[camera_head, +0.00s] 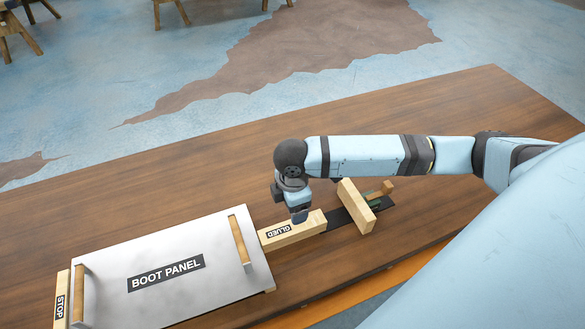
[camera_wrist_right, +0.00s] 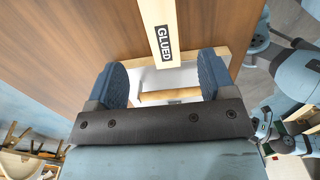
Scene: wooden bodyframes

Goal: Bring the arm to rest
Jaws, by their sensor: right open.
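My right arm reaches in from the right over the table. Its gripper (camera_head: 299,213) points down, just above the wooden piece labelled GLUED (camera_head: 292,232). In the right wrist view its two dark blue fingers (camera_wrist_right: 163,82) are spread apart, with nothing held between them. The GLUED piece (camera_wrist_right: 161,25) lies beyond the fingertips there. A wooden handle (camera_wrist_right: 170,97) of the boot panel shows between the fingers, further off. My left gripper is in neither view.
The grey boot panel (camera_head: 165,270) has two wooden handles and lies at front left, beside a STOP strip (camera_head: 61,300). A wooden crosspiece (camera_head: 356,206) and a small wooden block (camera_head: 381,190) are right of the gripper. The table's (camera_head: 420,110) far side is clear.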

